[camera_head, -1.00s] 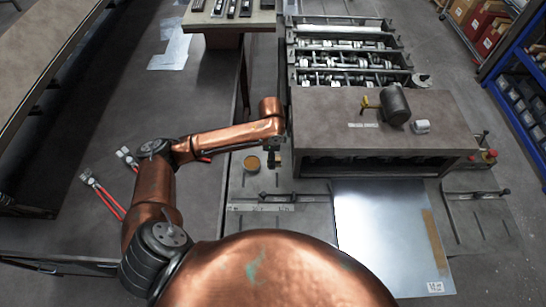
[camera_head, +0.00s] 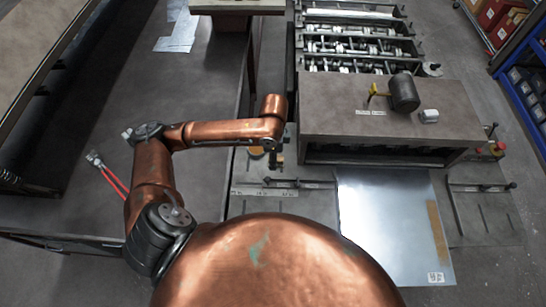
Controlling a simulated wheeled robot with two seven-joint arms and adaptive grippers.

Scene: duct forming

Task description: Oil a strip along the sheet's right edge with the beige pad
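The bright metal sheet (camera_head: 385,225) lies flat in front of the forming machine. A tan strip (camera_head: 437,230) runs along its right edge, and a small white label (camera_head: 436,276) sits at its near right corner. A round beige-orange pad or tin top (camera_head: 256,153) shows on the grey bench left of the sheet, partly hidden by my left arm. My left gripper (camera_head: 277,159) points down just right of it, small and dark. Its fingers are too unclear to tell whether it is open or holds anything. My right gripper is out of view.
Rails with clamps (camera_head: 285,183) flank the sheet. Red-handled snips (camera_head: 107,176) lie on the left table (camera_head: 60,217). My copper body covers the near middle.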

